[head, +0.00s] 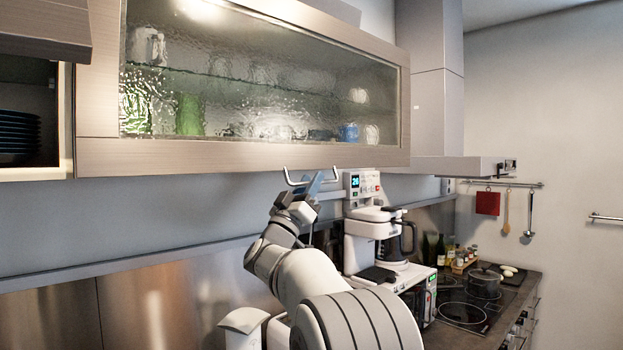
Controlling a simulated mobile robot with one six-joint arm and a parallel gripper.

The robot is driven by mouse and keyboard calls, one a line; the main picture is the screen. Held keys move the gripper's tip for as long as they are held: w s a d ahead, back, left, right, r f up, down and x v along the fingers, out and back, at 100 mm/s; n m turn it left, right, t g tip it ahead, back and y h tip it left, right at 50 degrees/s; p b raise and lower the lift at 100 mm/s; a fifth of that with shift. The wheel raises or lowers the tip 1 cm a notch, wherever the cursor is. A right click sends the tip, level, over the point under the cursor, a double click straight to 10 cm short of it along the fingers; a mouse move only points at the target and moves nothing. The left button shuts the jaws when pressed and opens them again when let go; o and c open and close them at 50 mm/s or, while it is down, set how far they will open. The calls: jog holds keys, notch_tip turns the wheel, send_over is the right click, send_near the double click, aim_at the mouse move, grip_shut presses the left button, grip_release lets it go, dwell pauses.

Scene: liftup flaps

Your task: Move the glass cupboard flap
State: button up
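The glass cupboard flap (240,157) spans the upper part of the head view, with a pale wood frame around textured glass. It looks down, covering the cupboard front. A thin metal handle (290,179) hangs below its bottom edge. My gripper (318,184) is raised to just under the flap, at the right part of the handle. The fingers overlap the handle in the picture. I cannot tell whether they touch it or whether they are open or shut. My arm hides part of the counter and wall below.
A cupboard (30,115) with stacked dark plates is open at the left. A range hood (440,165) adjoins the flap on the right. Cups and glasses show behind the glass.

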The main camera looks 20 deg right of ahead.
jog(key=shift+w+d+r, duration=0.1)
jog(key=shift+c, duration=0.2)
grip_shut()
